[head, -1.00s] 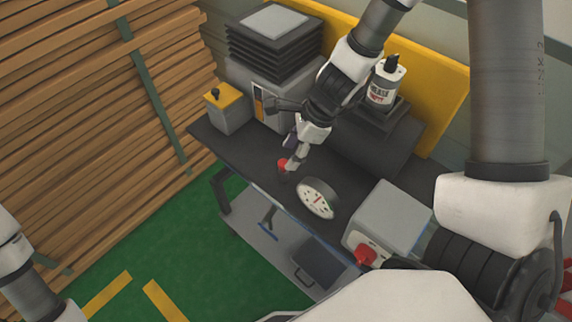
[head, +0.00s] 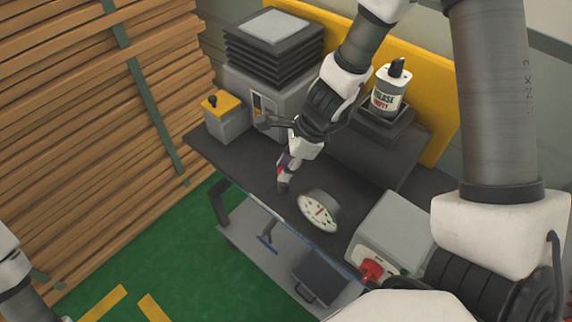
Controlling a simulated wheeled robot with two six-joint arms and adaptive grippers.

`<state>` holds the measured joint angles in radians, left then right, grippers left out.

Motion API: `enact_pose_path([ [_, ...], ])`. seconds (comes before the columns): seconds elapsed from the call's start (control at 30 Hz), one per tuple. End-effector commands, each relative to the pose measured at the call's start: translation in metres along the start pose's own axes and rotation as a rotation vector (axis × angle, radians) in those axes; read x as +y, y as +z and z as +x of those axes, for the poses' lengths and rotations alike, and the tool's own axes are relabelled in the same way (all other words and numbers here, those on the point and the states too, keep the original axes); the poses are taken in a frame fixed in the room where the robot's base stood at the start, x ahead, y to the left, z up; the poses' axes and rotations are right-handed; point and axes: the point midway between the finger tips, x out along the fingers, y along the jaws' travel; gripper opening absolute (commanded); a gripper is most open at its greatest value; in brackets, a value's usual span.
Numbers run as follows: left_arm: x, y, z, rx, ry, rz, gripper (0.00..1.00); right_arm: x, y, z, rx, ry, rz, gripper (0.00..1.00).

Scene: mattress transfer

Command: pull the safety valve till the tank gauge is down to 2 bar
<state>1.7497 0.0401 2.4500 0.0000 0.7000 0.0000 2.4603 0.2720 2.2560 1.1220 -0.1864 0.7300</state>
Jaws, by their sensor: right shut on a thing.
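My right gripper (head: 286,170) reaches down over the dark bench from the top of the head view. The round tank gauge (head: 319,211) has a white face and a red needle, to the right of and nearer than the gripper. Its figures are too small to read. My left gripper is out of view.
A grey box with a red knob (head: 372,270) stands at the bench's near right. A yellow-topped box (head: 226,117), a stack of dark trays (head: 268,48) and a grease bottle (head: 387,90) stand at the back. Stacked planks (head: 90,120) fill the left. Green floor (head: 180,250) is open.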

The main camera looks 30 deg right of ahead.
Motion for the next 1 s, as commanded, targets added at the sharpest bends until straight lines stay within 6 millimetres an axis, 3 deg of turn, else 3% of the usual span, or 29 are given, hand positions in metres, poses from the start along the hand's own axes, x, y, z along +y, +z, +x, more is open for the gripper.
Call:
enact_pose_path([
  [0.03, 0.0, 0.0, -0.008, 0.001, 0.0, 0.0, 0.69, -0.001, 0.004, -0.008, -0.001, -0.003, 0.0, 0.0],
  [0.27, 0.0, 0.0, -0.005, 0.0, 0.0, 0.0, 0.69, -0.001, 0.003, -0.005, -0.001, -0.003, 0.0, 0.0],
  [0.3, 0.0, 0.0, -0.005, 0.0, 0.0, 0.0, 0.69, -0.001, 0.003, -0.005, -0.002, -0.003, 0.0, 0.38],
  [0.33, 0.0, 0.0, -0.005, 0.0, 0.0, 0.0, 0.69, -0.001, 0.003, -0.005, -0.002, -0.003, 0.0, 0.49],
  [0.37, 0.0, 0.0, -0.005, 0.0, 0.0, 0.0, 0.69, -0.001, 0.003, -0.005, -0.001, -0.002, 0.0, 0.52],
  [0.77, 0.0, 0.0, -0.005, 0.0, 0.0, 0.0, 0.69, -0.001, 0.003, -0.008, -0.003, -0.001, -0.001, 0.52],
  [1.0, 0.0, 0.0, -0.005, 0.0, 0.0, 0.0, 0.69, -0.001, 0.003, -0.026, -0.004, -0.002, -0.004, 0.52],
])
